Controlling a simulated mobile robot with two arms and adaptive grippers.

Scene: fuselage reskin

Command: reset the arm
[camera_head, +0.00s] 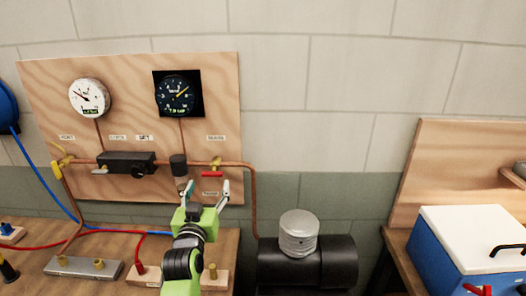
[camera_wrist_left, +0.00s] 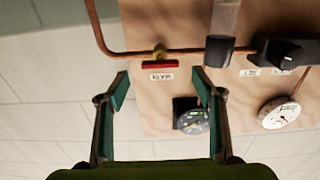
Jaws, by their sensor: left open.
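My left gripper (camera_head: 207,190) is open and empty in the head view, in front of the lower right part of a wooden gauge panel (camera_head: 135,75). Its arm is green and black. In the left wrist view the two fingers (camera_wrist_left: 163,90) stand wide apart, with nothing between them but the panel and wall behind. A valve with a red handle (camera_head: 212,174) is just above the gripper in the head view; it also shows in the left wrist view (camera_wrist_left: 160,64). My right gripper is not in view.
The panel bears a white gauge (camera_head: 89,97), a black gauge (camera_head: 178,94), a black regulator (camera_head: 126,162) and copper pipe. A black tank (camera_head: 335,262) with a ribbed silver cylinder (camera_head: 298,235) stands right of the gripper. A blue cooler (camera_head: 455,258) is at far right.

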